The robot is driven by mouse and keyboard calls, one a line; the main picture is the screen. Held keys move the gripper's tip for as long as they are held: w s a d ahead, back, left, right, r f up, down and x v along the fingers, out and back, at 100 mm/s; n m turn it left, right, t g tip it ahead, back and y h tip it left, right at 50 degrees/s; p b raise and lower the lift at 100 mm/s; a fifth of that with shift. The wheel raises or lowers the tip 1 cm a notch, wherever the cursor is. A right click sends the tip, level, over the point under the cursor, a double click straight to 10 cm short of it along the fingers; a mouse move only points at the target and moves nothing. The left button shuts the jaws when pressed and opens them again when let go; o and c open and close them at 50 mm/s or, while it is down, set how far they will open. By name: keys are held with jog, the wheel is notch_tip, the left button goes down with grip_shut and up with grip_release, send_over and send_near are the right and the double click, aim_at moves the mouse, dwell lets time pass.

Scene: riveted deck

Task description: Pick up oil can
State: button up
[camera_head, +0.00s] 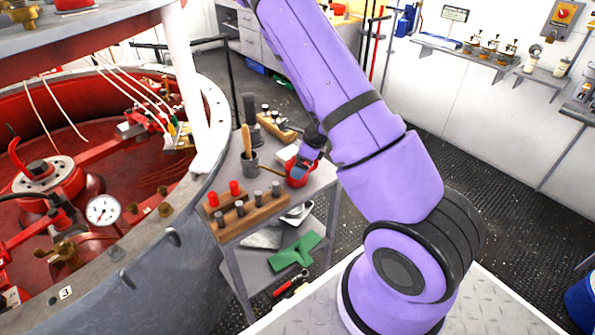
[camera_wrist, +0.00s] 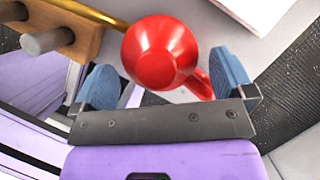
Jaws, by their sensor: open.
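The oil can is a rounded red can with a thin brass spout and a red handle. In the head view the oil can (camera_head: 299,178) stands near the right edge of the small grey cart top, partly hidden by my gripper (camera_head: 305,165). In the wrist view the oil can (camera_wrist: 160,52) is seen from above, its spout pointing to the upper left and its handle to the lower right. My gripper (camera_wrist: 166,88) is open, with one blue finger on each side of the can's near part. I cannot tell whether either finger touches it.
A wooden block with dark and red pegs (camera_head: 248,214) lies on the cart's front edge, close to the can's spout. A grey cup with a wooden-handled tool (camera_head: 249,165) stands behind. A green cloth (camera_head: 295,253) lies on the lower shelf. A large round vessel (camera_head: 150,262) is left.

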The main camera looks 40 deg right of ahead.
jog(key=shift+x, duration=1.05)
jog(key=shift+c, duration=0.2)
jog(key=c, duration=1)
jog(key=shift+r, duration=0.1)
jog(key=shift+r, duration=4.9)
jog(key=o, duration=0.6)
jog(key=shift+c, duration=0.2)
jog(key=c, duration=0.4)
